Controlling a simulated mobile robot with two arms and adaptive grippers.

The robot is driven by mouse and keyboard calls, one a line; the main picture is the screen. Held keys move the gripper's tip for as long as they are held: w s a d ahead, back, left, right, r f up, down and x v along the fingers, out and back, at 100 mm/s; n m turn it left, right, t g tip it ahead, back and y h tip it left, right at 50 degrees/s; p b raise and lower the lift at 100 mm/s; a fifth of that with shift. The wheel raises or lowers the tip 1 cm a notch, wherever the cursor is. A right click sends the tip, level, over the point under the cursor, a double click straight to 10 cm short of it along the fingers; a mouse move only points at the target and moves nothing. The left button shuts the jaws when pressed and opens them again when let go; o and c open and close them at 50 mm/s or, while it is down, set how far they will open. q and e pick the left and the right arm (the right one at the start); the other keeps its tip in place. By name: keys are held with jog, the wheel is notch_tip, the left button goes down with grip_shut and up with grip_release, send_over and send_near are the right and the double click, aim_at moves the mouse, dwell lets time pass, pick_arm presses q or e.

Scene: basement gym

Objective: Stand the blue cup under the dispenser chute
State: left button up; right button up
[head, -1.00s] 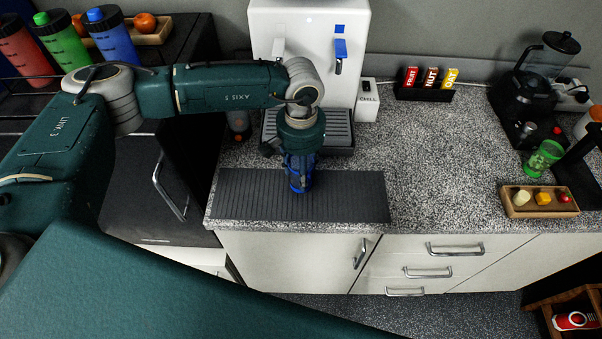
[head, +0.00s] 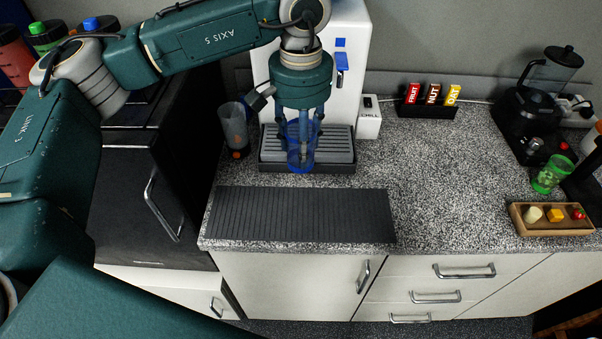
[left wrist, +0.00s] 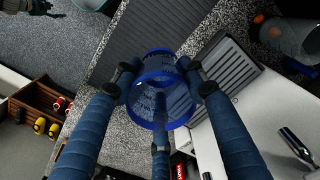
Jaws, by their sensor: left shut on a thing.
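The blue cup (head: 301,158), see-through, is upright between the fingers of my left gripper (head: 300,130). In the left wrist view the fingers close around the cup's wall (left wrist: 158,100). In the head view the cup overlaps the front left part of the dispenser's grey drip tray (head: 338,150); I cannot tell whether its base touches.
The ribbed dark mat (head: 300,215) in front is empty. The CHILL box (head: 368,122) is right of the dispenser, beside the snack bar rack (head: 428,110). The mid-right countertop is clear.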

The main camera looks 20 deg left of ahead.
pick_arm(q)
notch_tip(320, 180, up, 5)
jog(key=s+a+f, duration=0.2)
jog(key=s, duration=0.3)
jog(key=s+a+f+n, duration=0.1)
jog(key=s+a+f, duration=0.1)
jog(key=s, duration=0.3)
jog(key=shift+f+b, duration=0.4)
jog(key=shift+f, duration=0.4)
jog(key=shift+a, duration=0.1)
